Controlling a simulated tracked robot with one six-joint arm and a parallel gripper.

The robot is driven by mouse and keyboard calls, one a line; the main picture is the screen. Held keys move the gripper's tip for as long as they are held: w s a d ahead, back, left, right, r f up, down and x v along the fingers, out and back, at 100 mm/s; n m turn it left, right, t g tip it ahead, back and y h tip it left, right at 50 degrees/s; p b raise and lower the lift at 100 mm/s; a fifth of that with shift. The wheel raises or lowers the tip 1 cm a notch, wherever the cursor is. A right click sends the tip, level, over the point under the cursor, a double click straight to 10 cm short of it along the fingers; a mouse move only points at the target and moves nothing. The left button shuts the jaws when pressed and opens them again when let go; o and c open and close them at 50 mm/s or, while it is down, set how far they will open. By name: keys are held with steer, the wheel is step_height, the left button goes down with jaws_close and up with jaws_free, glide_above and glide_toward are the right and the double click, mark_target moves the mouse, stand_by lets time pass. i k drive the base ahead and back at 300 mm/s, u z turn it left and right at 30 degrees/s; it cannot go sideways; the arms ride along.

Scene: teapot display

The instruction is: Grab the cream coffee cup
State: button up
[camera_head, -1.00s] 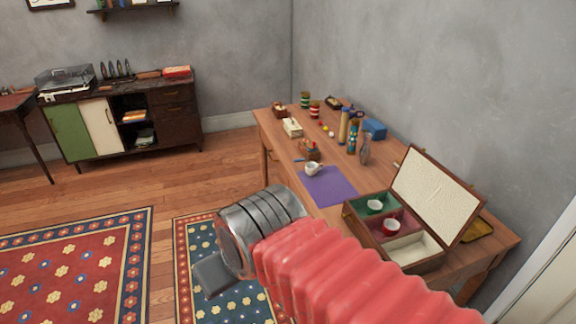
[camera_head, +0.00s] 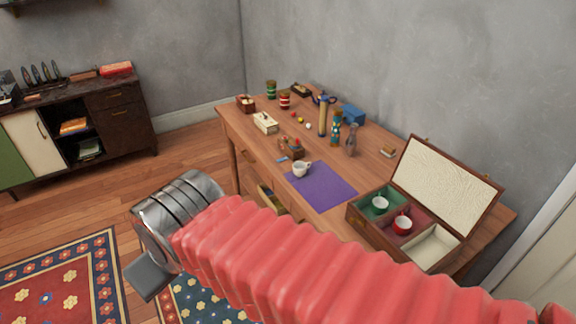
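A small pale, white-to-cream cup (camera_head: 301,169) stands upright at the left edge of a purple mat (camera_head: 322,191) on the wooden desk. Another pale cup (camera_head: 380,203) sits in the green compartment of an open wooden box (camera_head: 370,226). My gripper (camera_head: 150,277) is at the lower left, over the rugs and left of the desk, apart from all the cups. Only one dark grey finger part shows, so its opening is hidden. My red ribbed arm crosses the foreground and hides the desk's near side.
A partly open drawer (camera_head: 268,198) juts from the desk's front. Bottles (camera_head: 323,118), a cream box (camera_head: 265,122) and small items stand behind the mat. The box's raised lid (camera_head: 447,185) is at the right. A dark cabinet (camera_head: 122,115) stands at the left wall.

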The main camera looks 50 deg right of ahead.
mark_target(300, 167)
steer(key=z, duration=0.3)
steer(key=i, duration=0.7)
steer(key=z, duration=0.75)
steer(key=i, duration=0.55)
steer(key=z, duration=0.35)
